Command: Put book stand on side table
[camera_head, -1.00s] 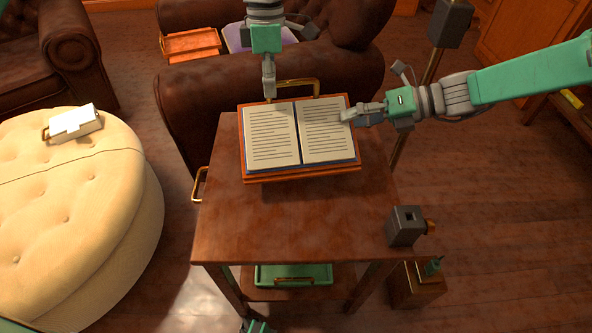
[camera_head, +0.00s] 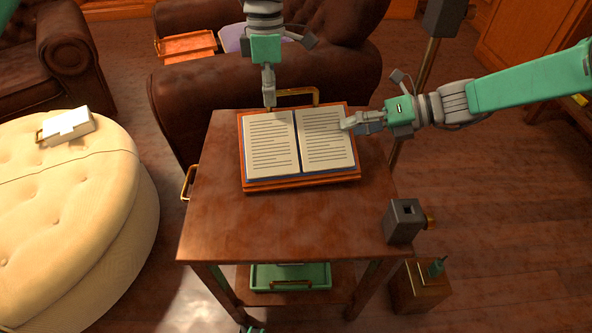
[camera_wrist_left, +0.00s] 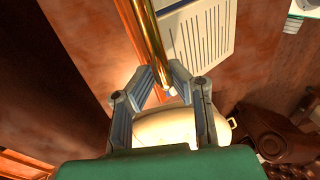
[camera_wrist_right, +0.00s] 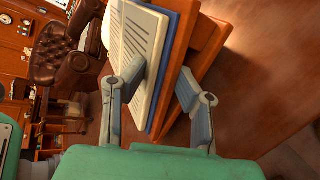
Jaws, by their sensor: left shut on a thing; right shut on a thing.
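The book stand (camera_head: 300,184), an orange-brown board with a brass handle and an open book (camera_head: 272,148) on it, is over the far part of the side table (camera_head: 285,225). I cannot tell whether it touches the top. My left gripper (camera_head: 269,103) is shut on the stand's brass handle (camera_wrist_left: 146,40) at the far edge. My right gripper (camera_head: 350,124) is shut on the stand's right side. In the right wrist view, one finger lies over the pages and the other behind the board (camera_wrist_right: 185,50).
A grey block with a brass knob (camera_head: 405,220) sits at the table's right front edge. A green tray (camera_head: 290,278) is on the lower shelf. A brown armchair (camera_head: 200,100) stands close behind, and a cream ottoman (camera_head: 75,200) is at left. The table's front half is clear.

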